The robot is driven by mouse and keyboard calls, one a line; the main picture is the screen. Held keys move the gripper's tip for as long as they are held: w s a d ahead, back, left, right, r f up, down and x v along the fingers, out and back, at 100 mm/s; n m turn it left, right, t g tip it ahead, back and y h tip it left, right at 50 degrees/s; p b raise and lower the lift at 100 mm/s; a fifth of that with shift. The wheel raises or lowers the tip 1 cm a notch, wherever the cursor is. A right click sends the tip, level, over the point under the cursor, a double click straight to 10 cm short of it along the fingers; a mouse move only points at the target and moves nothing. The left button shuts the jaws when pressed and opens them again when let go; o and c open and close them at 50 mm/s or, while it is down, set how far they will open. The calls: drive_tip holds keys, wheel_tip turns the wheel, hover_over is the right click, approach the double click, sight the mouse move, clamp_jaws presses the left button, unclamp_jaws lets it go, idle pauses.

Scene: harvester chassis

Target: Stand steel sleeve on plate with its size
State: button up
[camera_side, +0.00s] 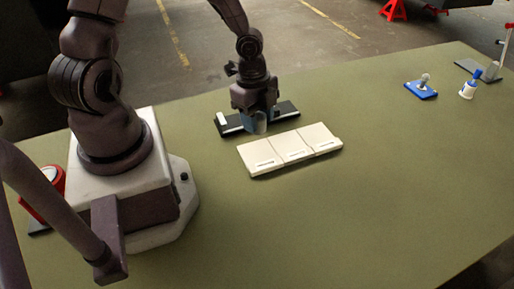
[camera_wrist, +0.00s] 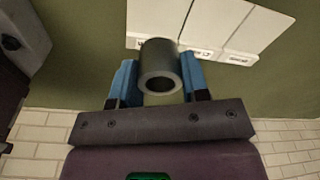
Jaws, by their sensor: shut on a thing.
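The steel sleeve (camera_wrist: 158,66) is a grey hollow cylinder, held between the blue fingers of my gripper (camera_wrist: 159,78), its open end facing the wrist camera. In the side view my gripper (camera_side: 258,121) points down, with the sleeve (camera_side: 260,126) partly hidden by the fingers. It is in front of a black tray and behind the plates; its height above the table is hard to tell. Three cream plates (camera_side: 291,146) lie side by side, each with a label strip at its front edge. They also show in the wrist view (camera_wrist: 212,22); the label words are too small to read surely.
The black tray (camera_side: 286,109) has a white label at its left end. The green table is clear in front and right of the plates.

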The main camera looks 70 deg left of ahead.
sight(259, 153)
drive_tip(key=shift+f, duration=3.7)
drive_tip(key=shift+f, duration=0.15)
drive_tip(key=o, duration=1.1)
